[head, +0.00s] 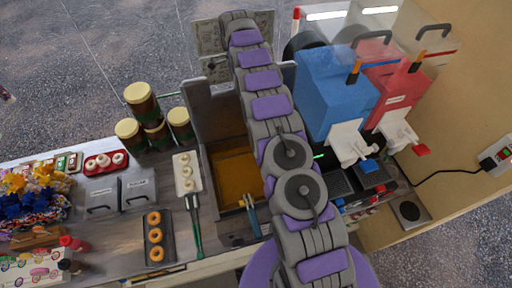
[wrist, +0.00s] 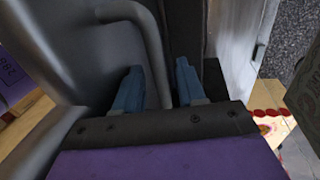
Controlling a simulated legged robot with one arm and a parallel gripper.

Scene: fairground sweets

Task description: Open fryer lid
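The fryer (head: 235,175) is in the middle of the counter in the head view, with amber oil showing inside. A grey upright panel (head: 212,112), which looks like its lid, stands raised at the fryer's back edge. A grey panel with a thick curved tube (wrist: 150,35) lies close beside the left finger; contact cannot be told.
Blue (head: 335,90) and red (head: 390,75) machines stand right of my arm. Brown jars (head: 142,100) stand left of the fryer. Open floor (head: 90,60) is behind the counter.

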